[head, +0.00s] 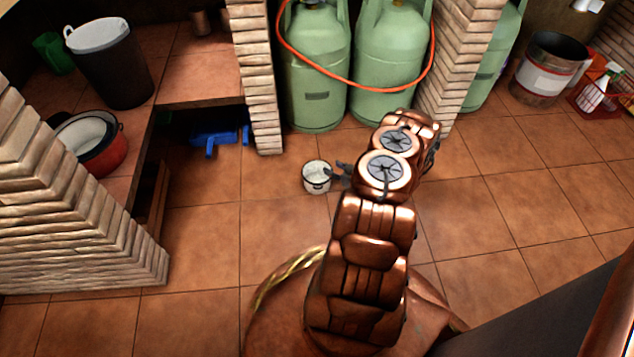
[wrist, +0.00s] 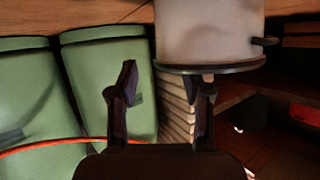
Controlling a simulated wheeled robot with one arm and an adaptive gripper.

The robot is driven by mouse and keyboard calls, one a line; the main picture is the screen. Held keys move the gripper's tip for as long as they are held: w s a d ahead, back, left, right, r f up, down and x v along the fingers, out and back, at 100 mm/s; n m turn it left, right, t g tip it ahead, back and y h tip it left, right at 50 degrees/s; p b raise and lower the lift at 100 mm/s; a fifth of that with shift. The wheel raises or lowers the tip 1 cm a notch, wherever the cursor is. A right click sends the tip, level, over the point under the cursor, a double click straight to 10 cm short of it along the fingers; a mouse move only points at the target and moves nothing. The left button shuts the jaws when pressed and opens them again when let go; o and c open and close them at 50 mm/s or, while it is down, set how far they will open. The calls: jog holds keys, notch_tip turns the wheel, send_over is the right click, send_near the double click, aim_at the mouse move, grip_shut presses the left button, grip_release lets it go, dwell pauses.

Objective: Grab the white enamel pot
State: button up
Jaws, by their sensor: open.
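The white enamel pot (head: 315,180) is small, with a dark rim and a small dark handle. It stands upright on the tiled floor, just left of my gripper (head: 342,172) in the head view. In the wrist view, which looks upside down, the pot (wrist: 208,32) fills the top, its dark rim toward my fingers. My gripper (wrist: 168,75) is open and empty there. The right finger lies in front of or close to the rim, and the left finger is clear of the pot's left side. I cannot tell whether a finger touches it.
Green gas cylinders (head: 316,70) with an orange hose stand behind the pot, between brick pillars (head: 258,75). At left, a counter holds a red pot (head: 104,161) and a dark bucket (head: 120,75). A blue object (head: 216,139) lies underneath. The floor around the pot is clear.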

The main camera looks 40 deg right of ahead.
aim_at(322, 164)
jog(key=shift+a+f+b+x, duration=0.1)
jog(key=shift+a+b+x, duration=0.05)
jog(key=shift+b+x, duration=0.55)
jog(key=shift+a+f+b+x, duration=0.15)
jog(key=shift+b+x, duration=0.25)
jog(key=shift+x, duration=0.55)
jog(key=shift+a+b+x, duration=0.15)
jog(key=shift+b+x, duration=0.4)
jog(key=shift+x, duration=0.25)
jog(key=shift+w+d, duration=0.1)
jog(key=shift+w, duration=0.4)
grip_shut()
